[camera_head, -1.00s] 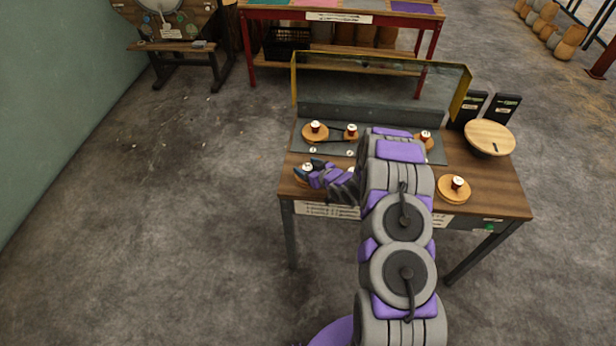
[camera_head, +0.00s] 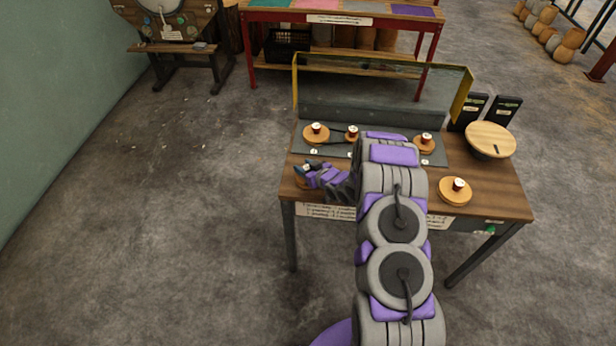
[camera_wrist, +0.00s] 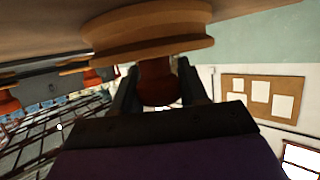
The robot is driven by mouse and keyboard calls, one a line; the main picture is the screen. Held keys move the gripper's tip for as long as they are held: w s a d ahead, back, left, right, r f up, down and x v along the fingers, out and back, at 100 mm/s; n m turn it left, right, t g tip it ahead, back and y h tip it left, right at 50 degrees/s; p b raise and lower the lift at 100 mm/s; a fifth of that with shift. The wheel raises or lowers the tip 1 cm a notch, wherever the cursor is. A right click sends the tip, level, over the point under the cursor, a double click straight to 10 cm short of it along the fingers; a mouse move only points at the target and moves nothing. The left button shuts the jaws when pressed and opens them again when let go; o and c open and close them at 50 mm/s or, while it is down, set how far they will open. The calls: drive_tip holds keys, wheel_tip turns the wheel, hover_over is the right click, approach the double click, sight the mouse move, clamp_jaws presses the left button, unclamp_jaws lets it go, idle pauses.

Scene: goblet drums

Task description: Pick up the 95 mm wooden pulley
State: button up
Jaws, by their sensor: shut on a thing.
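A wooden pulley with a dark red hub (camera_wrist: 155,80) is at my gripper (camera_wrist: 158,85) in the wrist view. The two dark fingers stand on either side of the hub and are shut on it. Its round wooden disc (camera_wrist: 150,35) lies close to the bench top, which shows upside down. I cannot tell whether it touches. In the head view my gripper (camera_head: 304,173) is at the bench's front left corner and covers most of this pulley. Other similar pulleys are at the back left (camera_head: 316,133), back right (camera_head: 425,142) and front right (camera_head: 455,191). No size is readable.
The wooden bench (camera_head: 490,185) has a yellow-edged clear screen (camera_head: 385,85) along its back. A smaller red-capped piece (camera_head: 352,132) stands near the back left pulley. A round wooden-topped drum (camera_head: 490,138) and dark upright boxes (camera_head: 468,112) stand at the right.

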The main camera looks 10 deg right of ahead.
sight(305, 167)
drive_tip(key=shift+d+r, duration=0.1)
drive_tip(key=shift+r, duration=0.35)
drive_tip(key=r, duration=0.1)
drive_tip(key=s+r+p, duration=0.1)
drive_tip(key=r, duration=0.1)
drive_tip(key=s+a+r+p, duration=0.1)
drive_tip(key=s+a, duration=0.4)
drive_tip(key=s, duration=0.9)
drive_tip(key=shift+a+r+p, duration=0.15)
drive_tip(key=shift+a+p, duration=0.15)
drive_tip(key=shift+p, duration=0.45)
